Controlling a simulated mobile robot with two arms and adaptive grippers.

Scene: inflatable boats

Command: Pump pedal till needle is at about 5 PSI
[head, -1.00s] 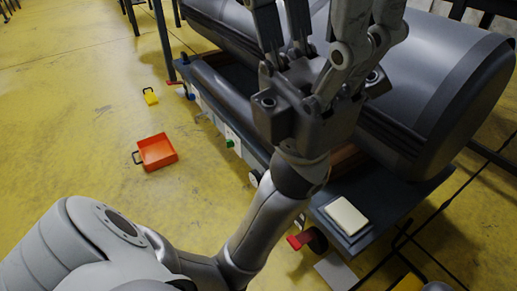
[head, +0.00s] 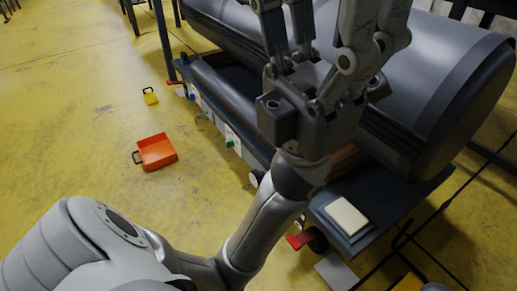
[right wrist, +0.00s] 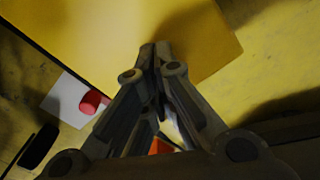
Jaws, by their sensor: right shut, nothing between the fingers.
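A yellow flat-topped block (right wrist: 185,45), which may be the pedal, fills the upper middle of the right wrist view. A yellow piece (head: 408,283) shows at the bottom edge of the head view. My right gripper (right wrist: 155,50) is shut and empty, its tips over the block's near edge; contact cannot be told. My left gripper (head: 318,22) is open and empty, in front of the dark inflatable tube (head: 440,90), tips cut off by the top edge. A small white round part (head: 254,178), possibly a gauge, sits on the bench side; no needle is readable.
A red part (head: 300,240) sits by a grey plate (head: 335,272); a red cylinder (right wrist: 93,101) shows in the wrist view. A cream block (head: 346,216) lies on the bench corner. An orange tray (head: 157,152) stands on the open yellow floor at left.

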